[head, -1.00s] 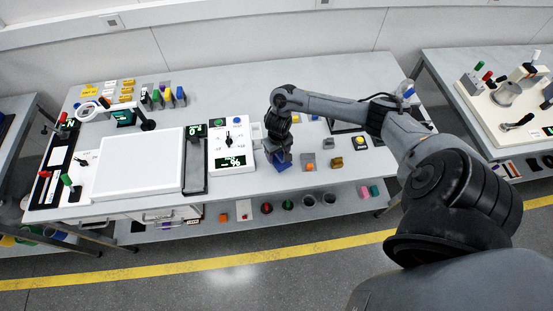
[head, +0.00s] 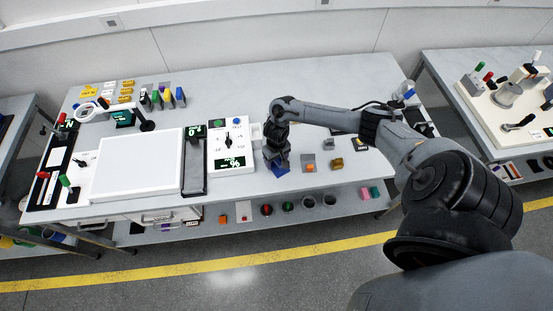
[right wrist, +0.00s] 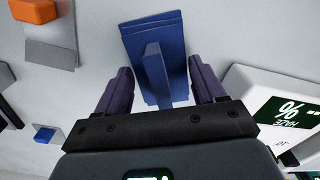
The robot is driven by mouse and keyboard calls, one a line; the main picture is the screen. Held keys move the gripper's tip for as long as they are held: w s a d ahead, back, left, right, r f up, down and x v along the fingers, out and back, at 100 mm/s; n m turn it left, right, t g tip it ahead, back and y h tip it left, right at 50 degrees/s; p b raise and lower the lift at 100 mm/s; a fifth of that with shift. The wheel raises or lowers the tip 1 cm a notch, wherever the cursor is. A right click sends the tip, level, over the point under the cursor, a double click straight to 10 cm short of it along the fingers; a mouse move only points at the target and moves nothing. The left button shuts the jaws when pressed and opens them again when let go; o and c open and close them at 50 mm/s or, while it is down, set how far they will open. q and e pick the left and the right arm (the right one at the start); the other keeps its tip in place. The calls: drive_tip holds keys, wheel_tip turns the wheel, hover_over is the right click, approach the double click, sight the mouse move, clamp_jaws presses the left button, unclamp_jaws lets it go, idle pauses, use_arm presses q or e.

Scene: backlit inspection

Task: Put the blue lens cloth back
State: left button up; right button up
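The blue lens cloth (head: 281,170) is at the bench's front edge, right of the white meter box. In the right wrist view the cloth (right wrist: 140,30) is a dark blue folded sheet with a raised blue tab at its middle. My right gripper (head: 277,162) is over the cloth and hides part of it. In the right wrist view its two fingers (right wrist: 161,84) stand apart on either side of the tab, with gaps showing on both sides. My left gripper is not in view.
The white meter box (head: 231,145) stands just left of the gripper. An orange block on a grey plate (head: 309,168) and a yellow-brown block (head: 336,164) lie to the right. A large white panel (head: 137,165) fills the bench's left. Several cups stand on the lower shelf.

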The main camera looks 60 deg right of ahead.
drive_tip(key=o, duration=0.3)
drive_tip(key=shift+o, duration=0.2)
